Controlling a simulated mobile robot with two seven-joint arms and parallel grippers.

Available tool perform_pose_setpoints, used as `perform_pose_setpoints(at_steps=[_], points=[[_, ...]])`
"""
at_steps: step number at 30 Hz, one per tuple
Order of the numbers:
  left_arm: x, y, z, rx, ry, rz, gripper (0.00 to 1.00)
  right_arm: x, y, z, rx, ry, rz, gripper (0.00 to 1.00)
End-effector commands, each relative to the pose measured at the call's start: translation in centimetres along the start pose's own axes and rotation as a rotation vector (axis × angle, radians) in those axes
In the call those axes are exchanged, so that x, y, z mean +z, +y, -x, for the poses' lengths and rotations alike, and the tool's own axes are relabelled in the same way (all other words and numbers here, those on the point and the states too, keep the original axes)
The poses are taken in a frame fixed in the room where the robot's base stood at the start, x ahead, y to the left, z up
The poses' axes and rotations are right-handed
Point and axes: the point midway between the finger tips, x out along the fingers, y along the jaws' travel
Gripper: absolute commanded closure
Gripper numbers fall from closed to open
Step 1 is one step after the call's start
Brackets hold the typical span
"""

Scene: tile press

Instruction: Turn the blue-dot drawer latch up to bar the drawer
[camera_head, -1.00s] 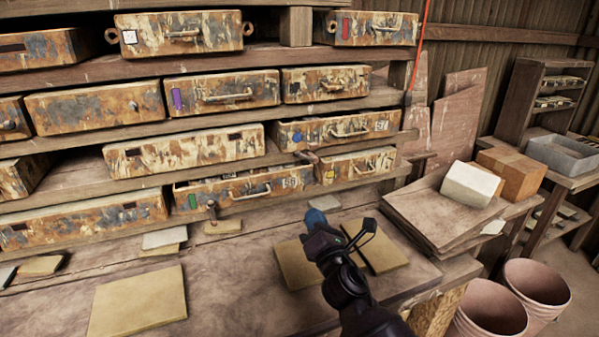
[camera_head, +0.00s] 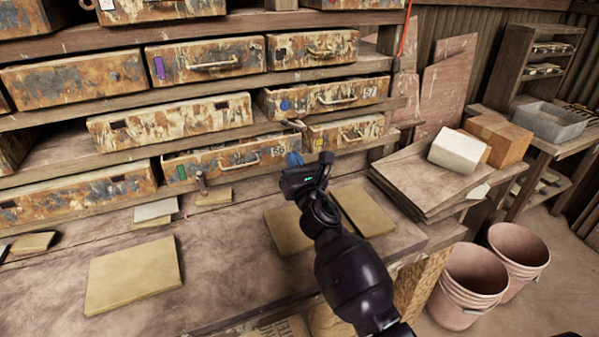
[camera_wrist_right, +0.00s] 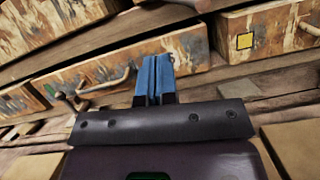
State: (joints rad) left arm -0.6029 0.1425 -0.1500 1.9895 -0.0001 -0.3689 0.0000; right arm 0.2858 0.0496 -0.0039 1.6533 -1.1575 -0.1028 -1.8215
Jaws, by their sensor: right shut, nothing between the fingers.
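The blue-dot drawer (camera_head: 322,97) sits in the upper right part of the rack in the head view, with its blue dot (camera_head: 285,105) at its left end and a bar handle. A small dark latch (camera_head: 295,125) lies roughly sideways on the shelf edge just below that drawer; its exact angle is hard to tell. My right gripper (camera_head: 295,159) is just below the latch, apart from it. Its blue fingers are shut and empty; they also show in the wrist view (camera_wrist_right: 154,78), pointing toward the drawers. My left gripper is not in view.
The green-dot drawer (camera_head: 225,160) is left of my gripper and the yellow-dot drawer (camera_head: 346,132) right of it. Another upright latch (camera_head: 202,183) stands below the green-dot drawer. Tan tiles (camera_head: 133,275) lie on the bench. Buckets (camera_head: 468,285) stand at right.

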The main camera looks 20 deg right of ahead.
Motion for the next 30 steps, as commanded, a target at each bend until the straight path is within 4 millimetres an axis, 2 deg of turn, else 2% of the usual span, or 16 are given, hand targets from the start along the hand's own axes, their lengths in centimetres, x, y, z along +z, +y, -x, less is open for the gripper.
perform_pose_setpoints(at_steps=[6, 9, 12, 18, 30], points=[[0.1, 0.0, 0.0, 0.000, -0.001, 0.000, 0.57, 0.1, 0.1, -3.5, 0.001, -0.001, -0.002, 1.00], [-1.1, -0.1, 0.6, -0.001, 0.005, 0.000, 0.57, 1.7, 0.1, -4.5, 0.002, -0.003, 0.000, 1.00], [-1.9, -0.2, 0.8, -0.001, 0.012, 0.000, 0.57, 2.4, 0.1, -5.2, 0.001, -0.002, 0.001, 1.00], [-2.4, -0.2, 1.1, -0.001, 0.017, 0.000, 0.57, 2.9, 0.0, -5.9, 0.000, 0.000, -0.001, 1.00], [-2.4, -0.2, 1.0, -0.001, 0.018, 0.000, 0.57, 2.8, 0.0, -5.9, 0.000, 0.000, -0.002, 1.00]])
